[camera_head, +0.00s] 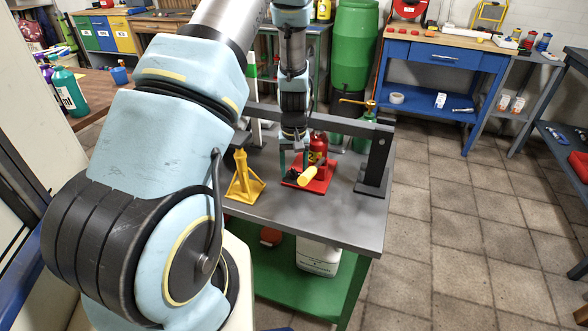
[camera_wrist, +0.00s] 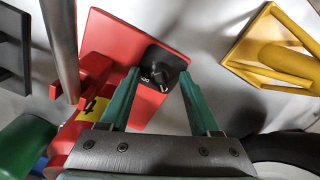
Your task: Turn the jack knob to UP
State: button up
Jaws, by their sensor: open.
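The red jack (camera_head: 322,176) stands on the grey table, with a yellow handle end (camera_head: 308,176) in front of it. White markings show beside the knob, too small to read surely. My gripper (camera_wrist: 160,77) is open, its green fingertips on either side of the knob and close to it. I cannot tell whether either finger touches it. In the head view my gripper (camera_head: 293,160) is over the jack's left part and hides the knob.
A yellow jack stand (camera_head: 243,182) is left of the jack; it also shows in the wrist view (camera_wrist: 268,52). A dark metal frame (camera_head: 376,158) stands at the right. A green bottle (camera_head: 364,134) is behind. The table's front right (camera_head: 345,225) is clear.

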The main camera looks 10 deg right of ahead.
aim_at(294, 170)
notch_tip(294, 170, up, 11)
jog(key=b, duration=0.2)
jog(key=shift+f, duration=0.15)
